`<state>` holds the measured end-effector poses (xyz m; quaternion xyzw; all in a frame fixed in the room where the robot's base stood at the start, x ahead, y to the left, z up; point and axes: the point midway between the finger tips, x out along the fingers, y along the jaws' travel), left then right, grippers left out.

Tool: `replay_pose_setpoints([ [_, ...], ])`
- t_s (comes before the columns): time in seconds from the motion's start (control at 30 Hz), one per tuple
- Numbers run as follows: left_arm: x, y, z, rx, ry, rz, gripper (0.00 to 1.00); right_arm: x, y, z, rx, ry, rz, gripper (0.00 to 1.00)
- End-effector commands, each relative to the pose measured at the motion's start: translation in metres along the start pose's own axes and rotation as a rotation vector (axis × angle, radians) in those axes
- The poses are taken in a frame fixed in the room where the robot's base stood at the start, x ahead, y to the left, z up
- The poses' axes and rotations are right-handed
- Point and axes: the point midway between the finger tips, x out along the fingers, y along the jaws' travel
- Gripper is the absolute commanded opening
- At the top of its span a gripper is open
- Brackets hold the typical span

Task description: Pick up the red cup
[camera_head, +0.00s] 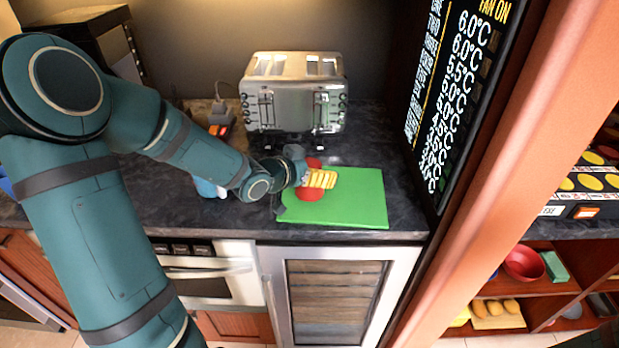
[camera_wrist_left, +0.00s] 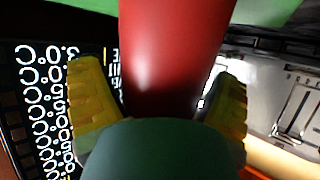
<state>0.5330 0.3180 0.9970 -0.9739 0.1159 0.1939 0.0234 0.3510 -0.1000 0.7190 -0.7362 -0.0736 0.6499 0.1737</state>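The red cup (camera_head: 309,193) is at the left part of the green board on the counter, partly hidden by my left gripper (camera_head: 321,179). Its red surface shows above and below the yellow fingers. In the left wrist view the cup (camera_wrist_left: 172,50) fills the middle, between the two yellow fingers of my left gripper (camera_wrist_left: 160,105). The fingers are apart, one on each side of the cup. A narrow bright gap shows between the cup and the right-hand finger; the left-hand finger is very close to the cup. My right gripper is not in view.
The green board (camera_head: 358,200) lies near the counter's front edge. A silver toaster (camera_head: 294,95) stands behind it. A tall black display panel (camera_head: 455,90) rises to the right. The dark counter (camera_head: 375,150) is clear behind the board.

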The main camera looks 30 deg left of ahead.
Motion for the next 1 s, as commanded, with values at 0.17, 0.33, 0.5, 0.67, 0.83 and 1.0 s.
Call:
replay_pose_setpoints([
  [0.17, 0.000, 0.000, 0.000, 0.000, 0.000, 0.000, 0.29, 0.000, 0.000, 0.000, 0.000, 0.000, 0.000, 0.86],
  [0.33, 0.000, 0.000, 0.000, 0.000, 0.000, 0.000, 0.18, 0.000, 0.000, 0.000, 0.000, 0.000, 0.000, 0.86],
  [0.5, -0.001, 0.000, 0.000, 0.000, 0.000, 0.000, 0.12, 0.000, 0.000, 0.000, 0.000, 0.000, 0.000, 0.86],
  [0.67, -0.006, 0.000, -0.013, 0.001, 0.002, -0.001, 0.12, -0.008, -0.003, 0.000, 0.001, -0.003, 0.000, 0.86],
  [0.83, -0.019, -0.001, -0.045, 0.004, 0.002, -0.002, 0.12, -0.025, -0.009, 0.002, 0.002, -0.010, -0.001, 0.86],
  [1.0, -0.031, 0.000, -0.074, 0.002, 0.002, -0.001, 0.12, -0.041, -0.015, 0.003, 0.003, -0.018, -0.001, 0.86],
])
